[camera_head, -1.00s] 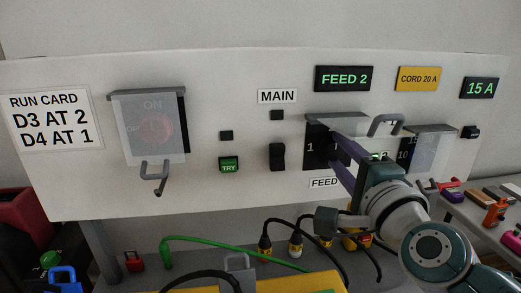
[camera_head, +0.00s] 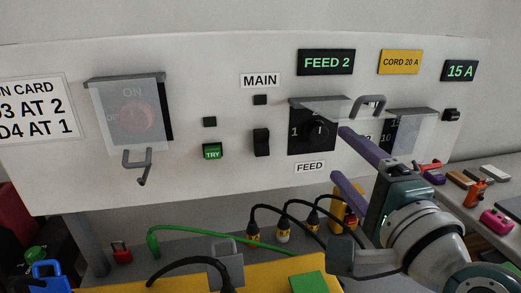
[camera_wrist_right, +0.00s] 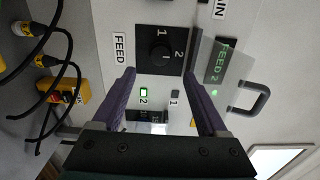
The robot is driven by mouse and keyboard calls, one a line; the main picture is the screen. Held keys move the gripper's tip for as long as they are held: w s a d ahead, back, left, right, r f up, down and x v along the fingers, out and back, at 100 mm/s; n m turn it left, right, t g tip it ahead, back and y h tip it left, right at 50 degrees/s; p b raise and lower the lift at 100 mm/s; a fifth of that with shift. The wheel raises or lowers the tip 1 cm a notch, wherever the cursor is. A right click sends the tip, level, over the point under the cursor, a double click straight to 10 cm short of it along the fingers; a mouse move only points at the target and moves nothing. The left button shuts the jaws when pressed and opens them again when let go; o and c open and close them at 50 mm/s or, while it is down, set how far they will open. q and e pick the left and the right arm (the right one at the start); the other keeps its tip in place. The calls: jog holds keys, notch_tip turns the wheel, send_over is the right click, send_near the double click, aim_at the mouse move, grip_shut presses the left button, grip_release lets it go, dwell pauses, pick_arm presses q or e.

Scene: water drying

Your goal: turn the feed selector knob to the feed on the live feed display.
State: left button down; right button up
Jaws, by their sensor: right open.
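The feed selector knob (camera_head: 319,131) is a round black knob on a black plate, with a 1 to its left. It also shows in the right wrist view (camera_wrist_right: 159,53), with marks 1 and 2 beside it. Its pointer direction is hard to make out. The live feed display (camera_head: 326,62) reads FEED 2 in green. My right gripper (camera_head: 341,154) is open and empty, its purple fingers apart from the knob, to its lower right. In the wrist view the fingers (camera_wrist_right: 160,73) frame the space just below the knob. My left gripper is not in view.
A raised clear cover (camera_head: 335,107) with a grey handle (camera_head: 368,104) juts out above the knob. In the wrist view, a small lamp marked 2 (camera_wrist_right: 143,93) is lit green. Another clear cover (camera_head: 412,130) is to the right. Plugs and cords (camera_head: 283,233) lie below the panel.

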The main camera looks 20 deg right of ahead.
jog(key=v, duration=0.2)
jog(key=shift+s+a, duration=0.1)
jog(key=shift+s, duration=0.25)
